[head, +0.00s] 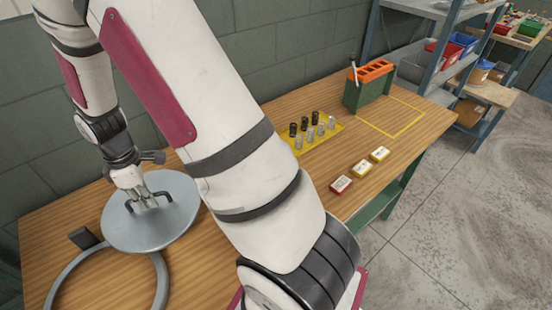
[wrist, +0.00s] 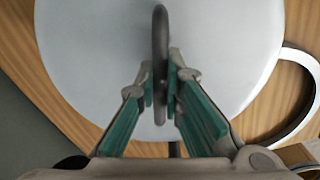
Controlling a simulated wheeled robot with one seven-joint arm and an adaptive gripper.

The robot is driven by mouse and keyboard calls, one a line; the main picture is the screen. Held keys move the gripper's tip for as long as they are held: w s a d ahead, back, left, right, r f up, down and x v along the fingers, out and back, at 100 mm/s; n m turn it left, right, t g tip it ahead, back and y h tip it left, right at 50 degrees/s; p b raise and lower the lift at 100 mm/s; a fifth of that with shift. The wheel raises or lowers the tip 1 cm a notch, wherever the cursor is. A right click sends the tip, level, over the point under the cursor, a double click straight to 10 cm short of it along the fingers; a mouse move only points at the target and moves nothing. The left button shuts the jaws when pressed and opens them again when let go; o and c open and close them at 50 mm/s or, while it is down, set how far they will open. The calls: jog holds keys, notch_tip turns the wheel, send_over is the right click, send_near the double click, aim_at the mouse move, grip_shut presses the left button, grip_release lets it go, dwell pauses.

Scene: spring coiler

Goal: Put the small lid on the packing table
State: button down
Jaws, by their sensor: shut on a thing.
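A round grey lid (head: 172,222) with a dark loop handle (head: 158,193) is at the left of the wooden table (head: 245,112) in the head view. My gripper (head: 142,199) is above the lid and shut on its handle. In the wrist view the lid (wrist: 85,45) fills most of the picture, and the handle (wrist: 160,40) runs between the fingertips of my gripper (wrist: 161,82). I cannot tell for sure whether the lid touches the table or hangs just above it.
A grey ring (head: 158,281) lies in front of the lid, with a dark block (head: 84,238) beside it. Springs stand on a yellow mat (head: 334,127). Three small boxes (head: 341,185) and a green-orange holder (head: 370,88) are farther right. A yellow outlined area (head: 402,124) is empty.

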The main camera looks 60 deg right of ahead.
aim_at(155, 172)
jog(key=n, duration=0.2)
jog(key=s+a+n, duration=0.1)
jog(key=n, duration=0.1)
jog(key=shift+s+a+r+b, duration=0.1)
jog(key=shift+s+a+b, duration=0.1)
jog(key=shift+b, duration=0.1)
jog(key=w+d, duration=0.3)
jog(key=w+d+f, duration=0.1)
jog(key=w+d, duration=0.6)
jog(key=shift+w+d+f+p, duration=0.25)
jog(key=shift+w+d+p, duration=0.1)
jog(key=shift+w+d, duration=0.05)
jog(key=shift+w+d+f+p, duration=0.15)
jog(key=shift+f+p, duration=0.05)
jog(key=shift+f, duration=0.7)
jog(key=shift+w+d+f+p, duration=0.1)
jog(key=shift+f+p, duration=0.1)
jog(key=shift+f, duration=0.65)
jog(key=c, duration=2.1)
grip_release()
jog(key=shift+f, duration=0.15)
jog(key=o, duration=0.4)
